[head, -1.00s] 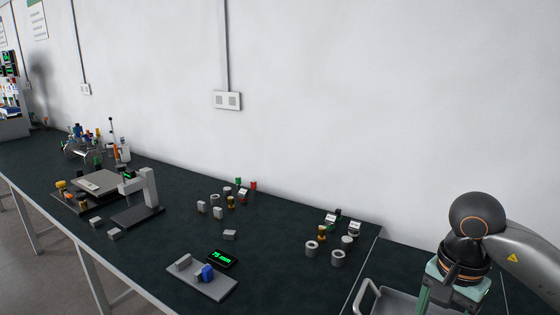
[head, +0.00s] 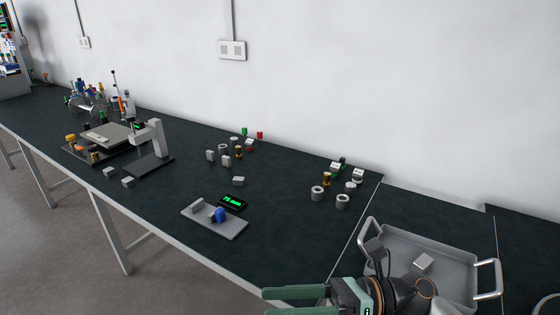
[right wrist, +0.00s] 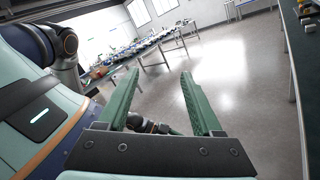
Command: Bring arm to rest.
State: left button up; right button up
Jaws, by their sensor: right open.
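My right gripper (head: 268,302) is at the bottom of the head view, pointing left, past the front edge of the bench. Its two green fingers are apart with nothing between them. In the right wrist view the same open gripper (right wrist: 159,74) has its fingers spread over the floor, clear of any object. My right arm (head: 412,291) comes in from the lower right, in front of the grey tray (head: 456,291), and hides part of it.
A small grey block (head: 424,262) lies in the tray. The dark bench (head: 290,235) carries a gauge with a green display (head: 232,201), several grey rings and blocks, and a grey stand (head: 157,138). The right wrist view shows open floor (right wrist: 235,65).

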jog(key=w+d+f+m+t+h, duration=0.1)
jog(key=w+d+f+m+t, duration=0.15)
jog(key=m+t, duration=0.7)
jog(key=w+d+f+m+t, duration=0.15)
jog(key=w+m+t, duration=0.35)
jog(key=m, duration=0.7)
jog(key=d+f+m+t+h, duration=0.4)
jog(key=d+f+m+h, duration=0.2)
jog(key=f+m+h, duration=0.45)
jog(key=s+d+f+m+g+h, duration=0.2)
jog(key=s+d+f+m+g, duration=0.1)
jog(key=s+f+m, duration=0.4)
jog(key=s+d+f+m+g+h, duration=0.3)
jog(key=s+f+m, duration=0.4)
jog(key=f, duration=0.5)
jog(key=shift+g, duration=0.55)
jog(key=shift+s+d+f, duration=0.1)
